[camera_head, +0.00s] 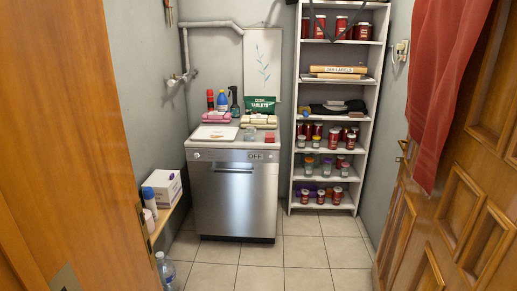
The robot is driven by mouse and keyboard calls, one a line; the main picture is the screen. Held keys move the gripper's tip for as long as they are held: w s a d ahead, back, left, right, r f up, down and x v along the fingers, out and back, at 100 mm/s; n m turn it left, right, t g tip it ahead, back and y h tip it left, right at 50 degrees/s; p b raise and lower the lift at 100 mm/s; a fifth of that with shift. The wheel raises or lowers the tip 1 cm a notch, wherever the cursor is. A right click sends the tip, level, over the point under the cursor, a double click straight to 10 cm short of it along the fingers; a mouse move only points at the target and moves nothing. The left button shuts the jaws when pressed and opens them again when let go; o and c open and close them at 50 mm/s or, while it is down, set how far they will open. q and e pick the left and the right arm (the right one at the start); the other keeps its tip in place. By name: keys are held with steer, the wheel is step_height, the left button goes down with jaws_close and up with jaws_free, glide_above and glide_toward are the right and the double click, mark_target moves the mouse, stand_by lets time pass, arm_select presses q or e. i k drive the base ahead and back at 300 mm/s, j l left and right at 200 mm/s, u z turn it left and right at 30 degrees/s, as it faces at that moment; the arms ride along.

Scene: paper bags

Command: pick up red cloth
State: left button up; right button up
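A large red cloth (443,85) hangs at the upper right, in front of the wooden door on that side. Its top runs out of the picture and its lower end tapers to a point. On the dishwasher top at the back, a folded pinkish-red cloth (216,117) lies at the left. Beside it at the right lies a beige folded cloth with some red (259,121). A small red block-like item (270,137) sits near the dishwasher's right front edge. Neither of my grippers is in view.
A steel dishwasher (232,196) stands against the back wall. A white shelf unit (291,180) with several jars is at its right. Wooden doors stand at the left (85,130) and right (463,220). A bottle (165,270) stands on the floor at the left. The middle tiles (290,252) are clear.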

mark_target(270, 137)
steer(key=i+z, duration=0.2)
steer(key=i, duration=1.4)
